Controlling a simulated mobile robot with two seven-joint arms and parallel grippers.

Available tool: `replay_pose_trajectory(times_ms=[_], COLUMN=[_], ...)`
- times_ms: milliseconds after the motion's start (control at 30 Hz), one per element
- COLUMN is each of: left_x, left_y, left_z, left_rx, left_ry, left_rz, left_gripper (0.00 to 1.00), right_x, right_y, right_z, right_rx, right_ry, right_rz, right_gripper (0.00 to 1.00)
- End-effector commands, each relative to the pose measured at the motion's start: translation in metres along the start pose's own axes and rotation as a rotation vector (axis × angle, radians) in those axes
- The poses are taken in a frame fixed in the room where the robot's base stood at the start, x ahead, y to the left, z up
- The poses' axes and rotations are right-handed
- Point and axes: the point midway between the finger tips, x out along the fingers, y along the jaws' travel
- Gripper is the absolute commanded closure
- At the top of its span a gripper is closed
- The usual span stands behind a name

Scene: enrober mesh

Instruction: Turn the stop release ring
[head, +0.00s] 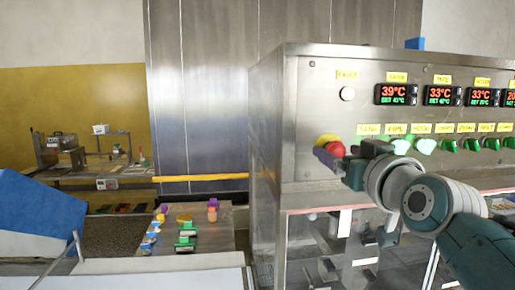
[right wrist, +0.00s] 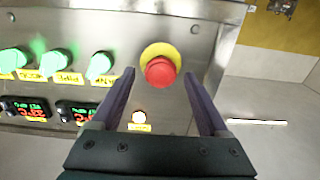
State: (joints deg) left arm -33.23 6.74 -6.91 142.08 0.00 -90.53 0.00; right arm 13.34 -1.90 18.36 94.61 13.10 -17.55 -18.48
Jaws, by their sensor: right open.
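The stop button is a red mushroom head (head: 335,148) on a yellow ring (head: 326,139), at the lower left of the steel control panel (head: 320,105). In the right wrist view the red head (right wrist: 160,70) and yellow ring (right wrist: 158,49) show fully. My right gripper (head: 345,165) is in front of the panel, close to the button. In the right wrist view its two fingers (right wrist: 159,75) are apart, one on each side of the red head in the picture, with nothing between them that I can see held. Contact with the ring cannot be told. My left gripper is not in view.
A lit fault lamp (head: 347,93) is above the button. Red-and-green temperature displays (head: 396,94) and a row of green knobs (head: 426,145) lie to the right.

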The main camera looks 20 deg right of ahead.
Motion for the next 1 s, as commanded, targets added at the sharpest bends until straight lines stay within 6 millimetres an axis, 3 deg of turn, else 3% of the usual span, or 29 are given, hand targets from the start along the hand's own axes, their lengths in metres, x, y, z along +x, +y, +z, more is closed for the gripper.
replay_pose_trajectory(times_ms=[167, 833, 1000], left_x=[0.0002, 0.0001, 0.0], left_y=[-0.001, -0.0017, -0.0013], left_z=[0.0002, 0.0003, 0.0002], left_rx=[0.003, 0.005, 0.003], left_ry=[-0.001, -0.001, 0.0], left_rz=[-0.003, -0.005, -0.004], left_gripper=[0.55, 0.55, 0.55], right_x=[-0.0001, -0.0004, -0.0004], right_y=[-0.0001, 0.0, 0.0001], right_z=[0.0001, 0.0003, 0.0003], right_rx=[0.0, 0.0, 0.003], right_ry=[0.0, -0.001, -0.001], right_rz=[0.0, 0.0, 0.0], right_gripper=[0.24, 1.0, 1.0])
